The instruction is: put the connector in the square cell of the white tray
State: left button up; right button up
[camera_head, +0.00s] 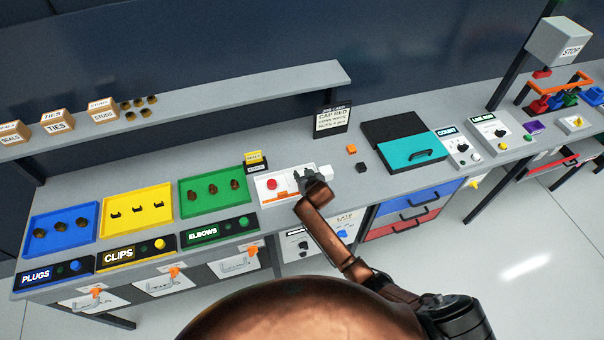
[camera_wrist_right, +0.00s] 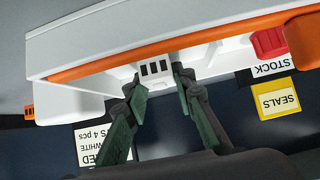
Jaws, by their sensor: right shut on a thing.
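The white tray (camera_head: 263,196) lies on the bench, with a red round piece (camera_head: 272,184) and an orange strip on it. My right gripper (camera_head: 311,179) is over the tray's right end. In the right wrist view the gripper (camera_wrist_right: 160,78) is shut on the connector (camera_wrist_right: 156,69), a small white block with dark slots. The white tray (camera_wrist_right: 110,45) spans the upper part of that view, close to the connector; the red piece (camera_wrist_right: 268,42) shows at its right. I cannot tell whether the connector touches the tray, and the square cell is not clear. My left gripper is not in view.
Green (camera_head: 187,207), yellow and blue trays of parts stand left of the white tray. A small orange block (camera_head: 351,149) and a dark block (camera_head: 361,167) lie to its right, before a teal-and-black case (camera_head: 400,155). A label sign (camera_head: 333,121) stands behind. A shelf runs above.

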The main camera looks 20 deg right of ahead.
jog(key=shift+f, duration=0.15)
jog(key=o, duration=0.8)
jog(key=shift+o, duration=0.2)
jog(key=shift+r, duration=0.25)
jog(key=v, duration=1.2)
jog(key=shift+a, duration=0.1)
